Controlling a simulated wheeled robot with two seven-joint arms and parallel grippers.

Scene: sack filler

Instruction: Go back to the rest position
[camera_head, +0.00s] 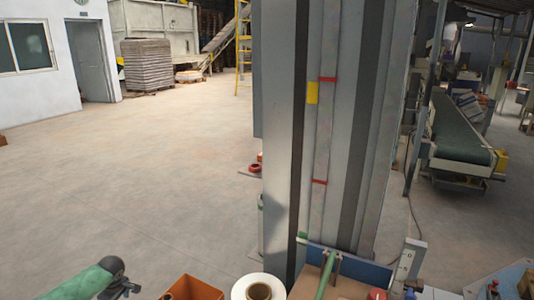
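A tall grey metal column (345,120) stands close ahead. A conveyor (460,140) stands at right.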

